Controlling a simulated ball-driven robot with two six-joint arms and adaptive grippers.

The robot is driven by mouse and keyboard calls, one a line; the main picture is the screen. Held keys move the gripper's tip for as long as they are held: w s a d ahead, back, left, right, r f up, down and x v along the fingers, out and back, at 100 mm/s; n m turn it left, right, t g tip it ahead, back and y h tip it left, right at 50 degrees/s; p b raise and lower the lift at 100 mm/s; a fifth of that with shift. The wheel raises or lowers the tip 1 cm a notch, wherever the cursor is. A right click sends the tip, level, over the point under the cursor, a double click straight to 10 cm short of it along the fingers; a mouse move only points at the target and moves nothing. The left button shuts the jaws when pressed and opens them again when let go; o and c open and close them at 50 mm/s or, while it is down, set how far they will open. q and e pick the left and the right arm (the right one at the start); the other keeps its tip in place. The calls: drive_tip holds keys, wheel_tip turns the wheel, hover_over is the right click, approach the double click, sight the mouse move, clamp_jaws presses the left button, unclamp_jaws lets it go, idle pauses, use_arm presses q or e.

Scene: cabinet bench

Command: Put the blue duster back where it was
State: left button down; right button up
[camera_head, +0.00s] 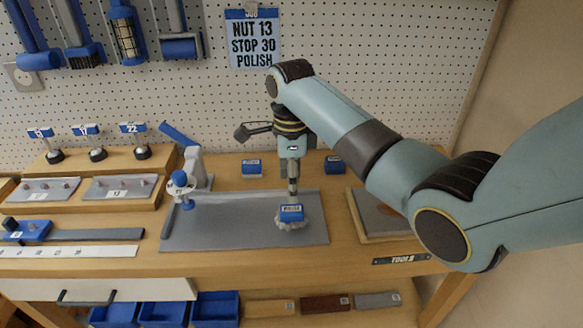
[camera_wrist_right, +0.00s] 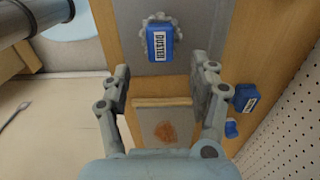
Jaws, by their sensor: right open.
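The blue duster (camera_head: 291,213), with a fluffy grey base, sits on the right part of the grey mat (camera_head: 220,232). My right gripper (camera_head: 293,188) points down just above and behind it in the head view. In the right wrist view the duster (camera_wrist_right: 160,44) shows its label, beyond the open fingers (camera_wrist_right: 163,82), with nothing between them. The duster is apart from the fingers there. My left gripper is not in view.
Two blue-topped blocks (camera_head: 252,167) (camera_head: 334,165) stand behind the mat. A wooden board with a grey panel (camera_head: 357,214) lies to its right. A white-and-blue clamp-like tool (camera_head: 193,165) stands at the mat's left. A pegboard with a sign (camera_head: 252,38) is behind.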

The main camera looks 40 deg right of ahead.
drive_tip(key=shift+r, duration=1.8)
